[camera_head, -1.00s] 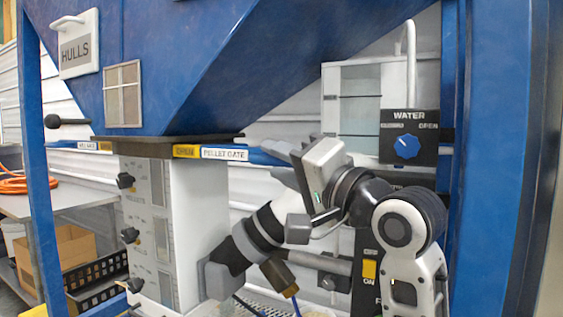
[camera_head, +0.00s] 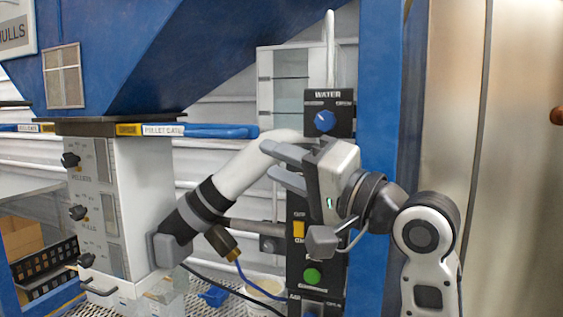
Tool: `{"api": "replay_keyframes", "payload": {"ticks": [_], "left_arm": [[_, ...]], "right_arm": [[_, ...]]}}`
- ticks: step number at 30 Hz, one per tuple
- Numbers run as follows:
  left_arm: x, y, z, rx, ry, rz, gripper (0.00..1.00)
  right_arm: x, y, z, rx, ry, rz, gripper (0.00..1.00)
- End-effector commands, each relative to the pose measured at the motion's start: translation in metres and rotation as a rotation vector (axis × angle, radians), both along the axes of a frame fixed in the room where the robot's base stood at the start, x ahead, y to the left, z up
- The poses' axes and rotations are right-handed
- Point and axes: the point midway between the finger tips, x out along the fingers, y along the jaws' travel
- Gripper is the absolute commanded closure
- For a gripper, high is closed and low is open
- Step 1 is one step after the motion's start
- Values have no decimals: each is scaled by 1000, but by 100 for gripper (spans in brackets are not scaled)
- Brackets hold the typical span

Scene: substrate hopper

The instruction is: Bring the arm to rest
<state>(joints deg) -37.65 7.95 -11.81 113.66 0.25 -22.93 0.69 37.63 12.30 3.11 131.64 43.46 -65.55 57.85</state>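My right gripper (camera_head: 279,165) is raised in the middle of the view, its two grey fingers pointing left with a gap between them. It is open, and I see nothing between the fingers. The fingers overlap the upper end of a white tube with dark bands (camera_head: 238,174) in the picture; I cannot tell whether they touch. My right arm (camera_head: 425,230) comes up from the lower right and is bent at the wrist. The blue pellet gate handle (camera_head: 215,131) is up and left of the fingers, apart from them in the picture. My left gripper is not in view.
A water box with a blue knob (camera_head: 325,121) is above the gripper. A panel with a yellow switch (camera_head: 298,229) and green button (camera_head: 312,276) is below it. A blue post (camera_head: 378,80) stands behind the wrist. A bucket (camera_head: 265,289) sits below the tube.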

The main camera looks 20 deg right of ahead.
Motion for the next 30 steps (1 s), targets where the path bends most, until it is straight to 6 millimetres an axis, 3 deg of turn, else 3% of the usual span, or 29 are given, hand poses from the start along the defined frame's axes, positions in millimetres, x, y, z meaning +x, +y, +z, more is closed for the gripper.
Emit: {"api": "replay_keyframes", "payload": {"ticks": [10,14,18,23,26,30], "left_arm": [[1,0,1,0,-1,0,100],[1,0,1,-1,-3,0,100],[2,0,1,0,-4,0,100],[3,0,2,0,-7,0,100],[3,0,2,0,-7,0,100],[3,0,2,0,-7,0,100]], "right_arm": [[2,-1,-5,-5,7,-8,64],[19,-3,-45,-49,48,-53,64],[40,-7,-135,-177,124,-146,64],[37,-11,-247,-383,203,-225,64],[19,-11,-319,-535,251,-246,64],[-29,-8,-415,-770,305,-229,64]]}}
